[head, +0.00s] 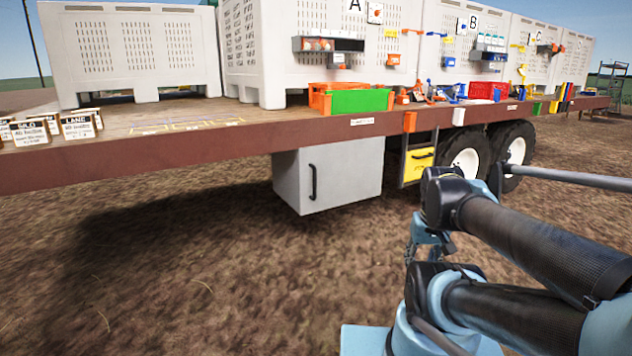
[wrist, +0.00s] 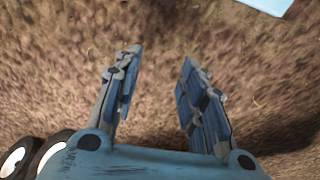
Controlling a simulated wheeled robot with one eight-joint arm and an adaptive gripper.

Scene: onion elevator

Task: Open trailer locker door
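The trailer locker (head: 345,174) is a grey box hung under the trailer deck, left of the wheels. The locker handle does not show in the wrist view.
The trailer deck (head: 200,160) overhangs the locker. Trailer wheels (head: 466,160) and a yellow box (head: 419,161) are right of it. Green and orange crates (head: 361,101) and white bins (head: 130,50) stand on the deck. Open soil (head: 180,280) lies in front.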

